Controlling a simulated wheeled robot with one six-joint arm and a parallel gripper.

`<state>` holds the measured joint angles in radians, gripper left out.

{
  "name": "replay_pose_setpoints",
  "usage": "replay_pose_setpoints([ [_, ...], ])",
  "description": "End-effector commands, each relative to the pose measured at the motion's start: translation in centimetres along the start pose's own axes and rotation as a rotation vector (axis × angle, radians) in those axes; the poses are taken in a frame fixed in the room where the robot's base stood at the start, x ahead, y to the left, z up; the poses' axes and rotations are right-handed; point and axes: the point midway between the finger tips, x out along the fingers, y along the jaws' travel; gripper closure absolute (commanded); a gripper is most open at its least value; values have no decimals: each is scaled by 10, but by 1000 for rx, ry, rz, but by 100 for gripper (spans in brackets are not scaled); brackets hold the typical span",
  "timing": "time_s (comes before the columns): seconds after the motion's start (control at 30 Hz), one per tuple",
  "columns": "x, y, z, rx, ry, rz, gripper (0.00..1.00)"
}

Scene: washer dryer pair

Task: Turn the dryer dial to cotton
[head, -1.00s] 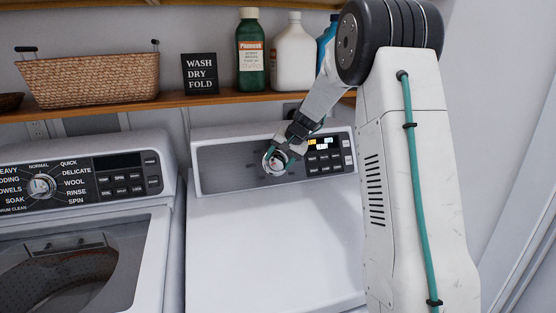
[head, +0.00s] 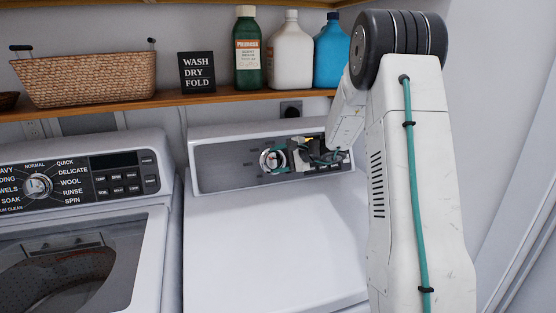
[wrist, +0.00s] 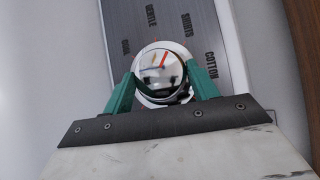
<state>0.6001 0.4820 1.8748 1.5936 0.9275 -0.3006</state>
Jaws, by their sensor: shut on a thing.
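The dryer dial (head: 266,160) is a round silver knob on the left part of the dryer's grey panel. In the wrist view the dial (wrist: 150,62) carries a red pointer line, aimed between the printed words GENTLE (wrist: 152,22) and SHIRTS (wrist: 187,26). The word COTTON (wrist: 211,66) is to the right of the dial, and COOL is to its left. My gripper (wrist: 163,74) is shut on the dial, with one teal finger on each side. In the head view my gripper (head: 271,158) reaches the dial from the right and covers part of the panel buttons.
The washer (head: 100,220) with its own dial (head: 38,186) stands at the left. A wooden shelf (head: 120,100) above holds a basket (head: 88,80), a sign (head: 197,72) and bottles (head: 290,55). The dryer's white top (head: 265,235) is clear.

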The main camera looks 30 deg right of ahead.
Motion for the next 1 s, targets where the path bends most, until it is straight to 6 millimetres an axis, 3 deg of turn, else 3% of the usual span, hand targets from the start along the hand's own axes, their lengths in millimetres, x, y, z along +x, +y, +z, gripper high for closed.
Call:
replay_pose_setpoints([
  [1.0, 3, 10, 3, 674, -67, -534, 64],
])
